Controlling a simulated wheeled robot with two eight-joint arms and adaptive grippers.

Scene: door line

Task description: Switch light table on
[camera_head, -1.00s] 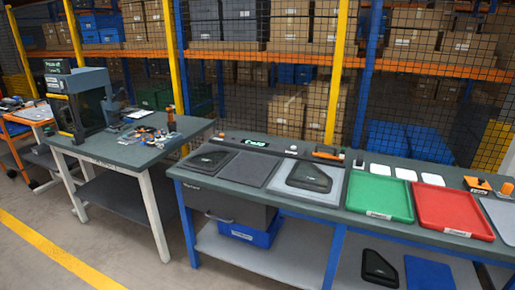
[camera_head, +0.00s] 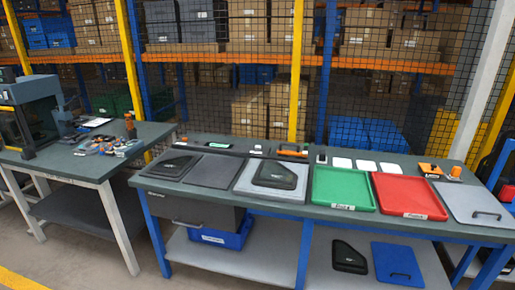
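A pale flat panel (camera_head: 268,193), which looks like the light table, lies on the blue-framed workbench (camera_head: 220,145). A black quarter-shaped part (camera_head: 274,174) lies on top of it and covers much of its surface. The panel shows pale grey with no clear glow. Small devices sit along the bench's back edge behind it, including an orange and black one (camera_head: 292,150); I cannot tell which is a switch. Neither of my grippers is in view.
A green tray (camera_head: 342,188) and a red tray (camera_head: 408,195) lie right of the panel. A dark mat (camera_head: 213,171) lies to its left. Another table (camera_head: 85,160) with a machine stands at left. A mesh fence and shelves close the back.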

